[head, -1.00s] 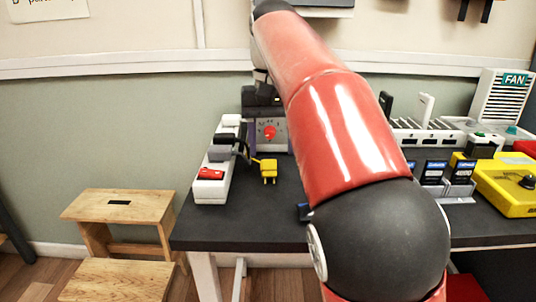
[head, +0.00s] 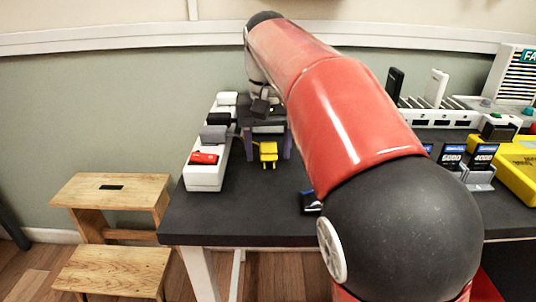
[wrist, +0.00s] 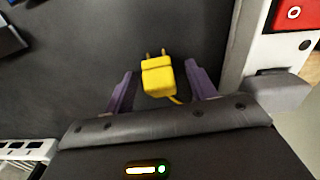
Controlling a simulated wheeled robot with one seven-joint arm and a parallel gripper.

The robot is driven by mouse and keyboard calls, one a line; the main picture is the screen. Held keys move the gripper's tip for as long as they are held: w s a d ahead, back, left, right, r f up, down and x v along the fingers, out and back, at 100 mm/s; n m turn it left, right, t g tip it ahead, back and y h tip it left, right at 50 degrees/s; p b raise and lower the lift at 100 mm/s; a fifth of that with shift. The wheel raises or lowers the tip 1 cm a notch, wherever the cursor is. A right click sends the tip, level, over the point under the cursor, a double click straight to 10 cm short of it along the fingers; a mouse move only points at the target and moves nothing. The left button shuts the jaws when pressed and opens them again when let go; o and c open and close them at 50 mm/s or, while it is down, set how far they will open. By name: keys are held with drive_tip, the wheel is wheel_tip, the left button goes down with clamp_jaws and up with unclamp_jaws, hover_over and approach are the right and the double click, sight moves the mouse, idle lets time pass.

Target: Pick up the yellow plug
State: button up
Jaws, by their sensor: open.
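The yellow plug (head: 268,152) lies on the dark table top near its left end, beside the white power strip (head: 205,178). In the wrist view the yellow plug (wrist: 158,76) sits between the two purple fingers of my gripper (wrist: 160,80), with its two prongs pointing away past the fingertips. A gap shows on each side of it, so the fingers do not touch it. My gripper (head: 268,148) is open, pointing down over the plug. A yellow cord runs from the plug under the gripper body, where it is hidden.
The power strip carries a red switch (head: 204,158) and several grey, black and white plugs, close beside the gripper. A yellow case (head: 515,165), dark card holders (head: 452,160) and a white rack (head: 440,117) stand at the right. The table's front left is clear.

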drive_tip(key=c, duration=1.2)
drive_tip(key=shift+r, duration=0.15)
